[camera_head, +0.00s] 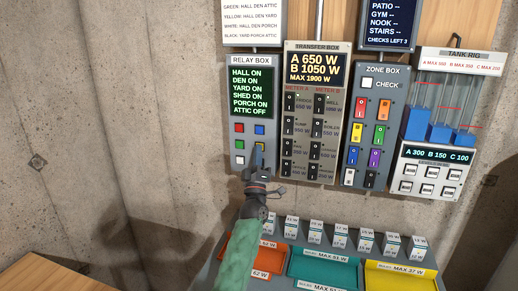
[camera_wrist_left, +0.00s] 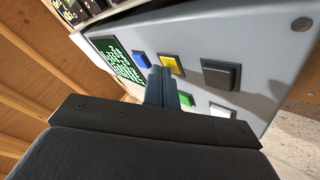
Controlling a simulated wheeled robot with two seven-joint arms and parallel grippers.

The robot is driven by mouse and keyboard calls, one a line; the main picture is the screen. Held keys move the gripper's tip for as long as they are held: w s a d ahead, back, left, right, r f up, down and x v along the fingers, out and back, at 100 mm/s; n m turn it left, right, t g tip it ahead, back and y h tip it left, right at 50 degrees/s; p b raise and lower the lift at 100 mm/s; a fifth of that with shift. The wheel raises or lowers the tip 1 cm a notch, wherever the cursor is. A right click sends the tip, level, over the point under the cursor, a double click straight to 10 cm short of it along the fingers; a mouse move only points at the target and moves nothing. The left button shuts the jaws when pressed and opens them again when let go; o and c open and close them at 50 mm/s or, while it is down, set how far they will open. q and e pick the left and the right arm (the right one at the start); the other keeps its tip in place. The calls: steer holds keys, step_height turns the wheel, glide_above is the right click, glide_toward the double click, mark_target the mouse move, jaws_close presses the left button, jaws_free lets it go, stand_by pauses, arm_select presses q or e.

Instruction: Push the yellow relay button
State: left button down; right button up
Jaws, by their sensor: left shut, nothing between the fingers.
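The relay box (camera_head: 251,72) hangs on the wall with a green text screen and two columns of small buttons. The yellow relay button (camera_head: 260,146) is in the right column below the blue one, partly covered by my fingertips. My left gripper (camera_head: 257,155) is shut and empty, pointing up at the box just below the yellow button. In the left wrist view the yellow button (camera_wrist_left: 173,65) shows beside the shut fingertips (camera_wrist_left: 160,76), between the blue and black buttons. I cannot tell whether the tips touch the box. My right gripper is not in view.
Blue (camera_wrist_left: 141,60), black (camera_wrist_left: 220,75), green (camera_wrist_left: 186,99) and white (camera_wrist_left: 219,110) buttons surround the fingers closely. The transfer box (camera_head: 315,150) adjoins on the right, then the zone box (camera_head: 380,70). Coloured trays (camera_head: 325,270) stand below. Bare wall lies left.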

arm_select(q)
steer(key=shift+s, duration=0.1)
steer(key=shift+s+a, duration=0.25)
steer(key=shift+s, duration=0.5)
steer(key=s, duration=0.1)
steer(key=s+a+p, duration=0.1)
steer(key=s, duration=0.2)
steer(key=shift+s+a+p, duration=0.25)
steer(key=shift+s+p, duration=0.05)
steer(key=shift+s, duration=0.05)
stand_by(0.4)
steer(key=shift+f, duration=0.1)
